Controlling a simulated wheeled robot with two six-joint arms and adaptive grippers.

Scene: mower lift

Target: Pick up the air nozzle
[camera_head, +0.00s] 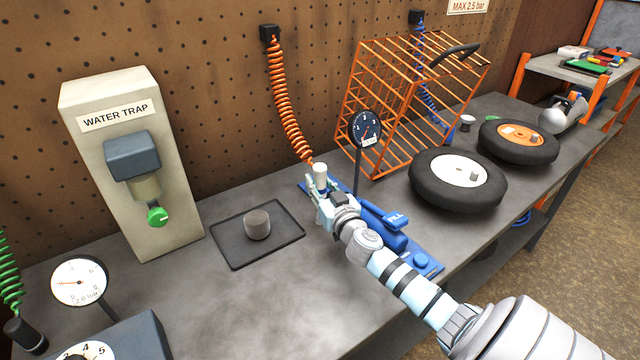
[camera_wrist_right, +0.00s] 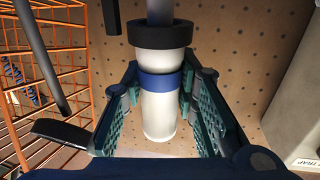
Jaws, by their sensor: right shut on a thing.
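The air nozzle (camera_head: 320,174) is a small white cylinder at the lower end of the orange coiled hose (camera_head: 287,105). In the right wrist view the nozzle (camera_wrist_right: 159,100) is white with a blue band and a black collar, and it stands between the two finger pads. My right gripper (camera_head: 319,187) is shut on the nozzle, above the blue inflator stand (camera_head: 385,228) with its FILL lever. The gripper hides part of the stand and the nozzle's lower end. My left gripper is in neither view.
A gauge on a post (camera_head: 366,129) stands close beside the gripper. The orange wire cage (camera_head: 408,95) is behind it, and two wheels (camera_head: 458,180) lie to the right.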

